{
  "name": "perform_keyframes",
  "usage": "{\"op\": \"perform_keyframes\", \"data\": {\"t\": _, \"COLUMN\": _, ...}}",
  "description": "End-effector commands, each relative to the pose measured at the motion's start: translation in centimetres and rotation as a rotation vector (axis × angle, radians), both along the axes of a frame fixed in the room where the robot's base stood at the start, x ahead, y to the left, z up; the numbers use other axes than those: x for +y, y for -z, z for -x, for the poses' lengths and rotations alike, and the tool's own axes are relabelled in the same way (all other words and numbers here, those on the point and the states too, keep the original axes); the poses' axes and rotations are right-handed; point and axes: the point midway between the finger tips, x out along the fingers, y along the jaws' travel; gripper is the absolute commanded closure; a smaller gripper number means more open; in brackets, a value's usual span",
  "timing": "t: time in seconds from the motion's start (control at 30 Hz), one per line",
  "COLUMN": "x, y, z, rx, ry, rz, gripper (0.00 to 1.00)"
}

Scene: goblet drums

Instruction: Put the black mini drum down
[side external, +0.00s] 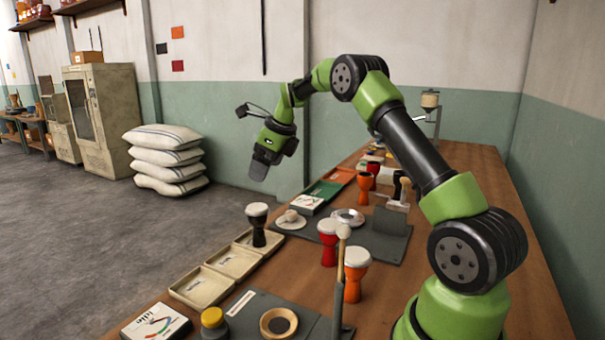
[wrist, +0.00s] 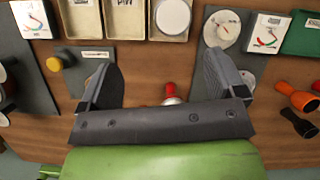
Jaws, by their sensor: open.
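The black mini drum (side external: 258,230), with a pale round head, stands upright at the far end of the row of shallow trays in the side view. In the wrist view its white head (wrist: 173,17) shows from above, over the third tray (wrist: 154,34), and hides most of that tray. My gripper (side external: 262,168) is above the bench's left edge, up and clear of the drum. In the wrist view my gripper (wrist: 165,85) has its fingers wide apart with nothing between the tips, and the drum head lies beyond them.
Another black drum (wrist: 300,123) shows right.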

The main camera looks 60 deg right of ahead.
Motion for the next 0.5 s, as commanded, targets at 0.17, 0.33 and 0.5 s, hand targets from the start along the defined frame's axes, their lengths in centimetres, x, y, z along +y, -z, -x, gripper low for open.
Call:
{"op": "perform_keyframes", "data": {"t": 0.17, "x": 6.9, "y": -6.8, "z": 2.6, "rx": -0.064, "ry": -0.462, "rz": 0.202, "gripper": 0.11}}
{"op": "perform_keyframes", "data": {"t": 0.33, "x": 13.6, "y": -11.2, "z": 7.9, "rx": -0.132, "ry": -0.967, "rz": 0.441, "gripper": 0.11}}
{"op": "perform_keyframes", "data": {"t": 0.5, "x": 18.8, "y": -12.9, "z": 15.0, "rx": -0.208, "ry": -1.453, "rz": 0.701, "gripper": 0.11}}
